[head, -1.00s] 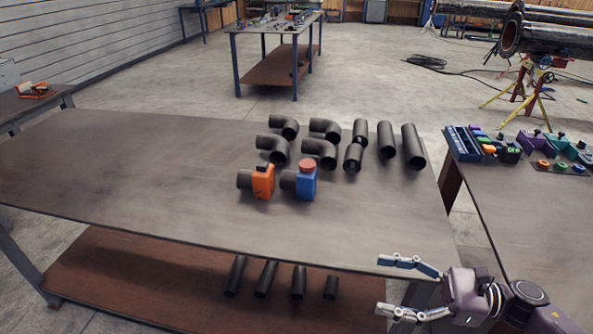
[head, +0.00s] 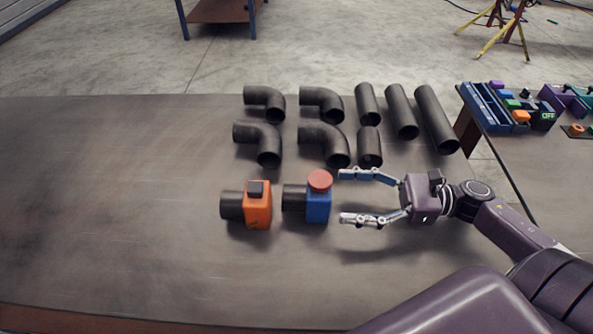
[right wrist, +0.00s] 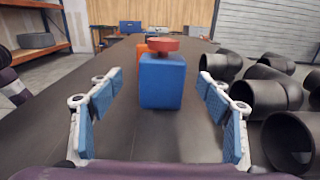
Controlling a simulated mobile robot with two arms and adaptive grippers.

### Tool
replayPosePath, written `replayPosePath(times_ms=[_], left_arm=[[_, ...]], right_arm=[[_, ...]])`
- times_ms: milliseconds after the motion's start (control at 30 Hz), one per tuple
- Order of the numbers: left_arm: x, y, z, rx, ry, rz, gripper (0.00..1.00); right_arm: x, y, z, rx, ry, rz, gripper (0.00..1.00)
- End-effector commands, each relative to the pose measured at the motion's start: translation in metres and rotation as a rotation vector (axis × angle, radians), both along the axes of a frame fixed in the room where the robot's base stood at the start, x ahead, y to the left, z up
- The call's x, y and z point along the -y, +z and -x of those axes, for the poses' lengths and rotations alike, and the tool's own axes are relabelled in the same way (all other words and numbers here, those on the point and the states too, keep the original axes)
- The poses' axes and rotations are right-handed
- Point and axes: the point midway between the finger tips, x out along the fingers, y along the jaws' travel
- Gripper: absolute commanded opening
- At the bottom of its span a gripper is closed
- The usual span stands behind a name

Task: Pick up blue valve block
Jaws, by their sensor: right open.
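The blue valve block (head: 319,208) stands on the table with a round red knob on top and a dark pipe stub on its left. My right gripper (head: 342,197) is open and empty just to the right of the block, its fingers pointing left at it. In the right wrist view the block (right wrist: 162,82) is straight ahead, between the lines of the two open fingers (right wrist: 160,105) and a little beyond their tips. My left gripper is not in view.
An orange valve block (head: 257,206) stands close to the left of the blue one. Several black elbows (head: 322,145) and straight pipes (head: 401,112) lie behind. The table's left part is clear. A side table at right holds a blue tray (head: 485,108) and coloured parts.

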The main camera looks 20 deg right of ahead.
Motion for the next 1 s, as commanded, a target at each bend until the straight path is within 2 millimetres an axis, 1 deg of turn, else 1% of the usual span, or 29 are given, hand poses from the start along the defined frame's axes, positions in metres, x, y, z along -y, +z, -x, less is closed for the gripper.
replayPosePath(times_ms=[33,200,333,533,700,833,1000], left_arm=[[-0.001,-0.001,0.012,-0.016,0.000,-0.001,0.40],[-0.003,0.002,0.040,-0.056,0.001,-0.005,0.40],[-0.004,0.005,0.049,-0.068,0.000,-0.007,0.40],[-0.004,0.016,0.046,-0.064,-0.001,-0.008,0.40],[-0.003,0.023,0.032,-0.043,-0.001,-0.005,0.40],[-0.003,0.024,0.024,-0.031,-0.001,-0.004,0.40],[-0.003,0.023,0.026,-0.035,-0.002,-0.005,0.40]], right_arm=[[-0.001,0.000,0.000,-0.001,0.000,0.000,0.71],[-0.014,0.002,-0.008,0.001,0.002,-0.002,0.71],[-0.025,0.002,-0.014,0.001,0.001,-0.002,0.71],[-0.046,0.005,-0.026,0.002,0.001,-0.002,0.71],[-0.063,0.003,-0.036,0.002,0.001,-0.001,0.71],[-0.068,0.002,-0.039,0.001,0.000,0.000,0.71],[-0.068,0.001,-0.039,0.000,0.000,0.000,0.71]])
